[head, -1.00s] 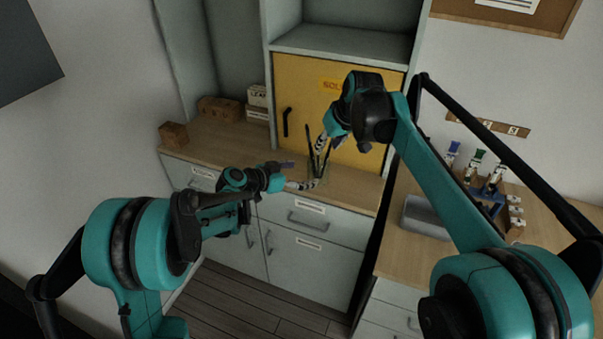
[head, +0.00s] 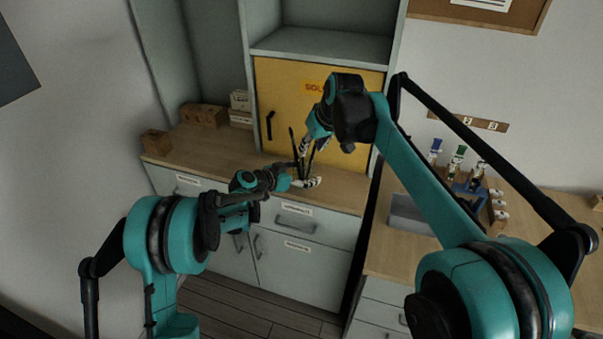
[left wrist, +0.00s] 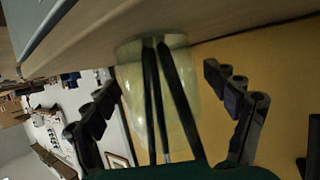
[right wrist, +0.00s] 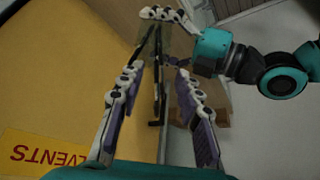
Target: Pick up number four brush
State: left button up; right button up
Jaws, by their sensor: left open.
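Several dark, thin brushes (left wrist: 160,105) stand in a clear jar (left wrist: 180,62) on the counter before the yellow cabinet. No number is readable on them. In the left wrist view the jar stands between the spread fingers of my open left gripper (left wrist: 165,85). In the head view this gripper (head: 308,182) is at the jar's base; contact cannot be told. My right gripper (right wrist: 156,85) is above the jar, its fingers apart, with the dark brush shafts (right wrist: 157,80) showing between them. In the head view the right gripper (head: 315,145) partly hides the brushes (head: 296,148).
The yellow cabinet (head: 290,85) stands close behind the jar. Wooden blocks (head: 203,115) lie on the counter (head: 225,150) at left. On the right table, a blue rack (head: 470,188) holds bottles, near a grey box (head: 408,212). A numbered strip (head: 467,121) hangs above.

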aim_at(303, 163)
pick_arm(q)
jog(key=c, duration=1.4)
jog(key=shift+c, duration=0.2)
pick_arm(e)
jog(key=shift+c, duration=0.4)
notch_tip(303, 163, up, 4)
jog(key=a+m+h, duration=0.3)
jog(key=m, duration=0.7)
jog(key=shift+g+h, duration=0.3)
jog(key=shift+g, duration=0.1)
jog(key=shift+x, duration=5.75)
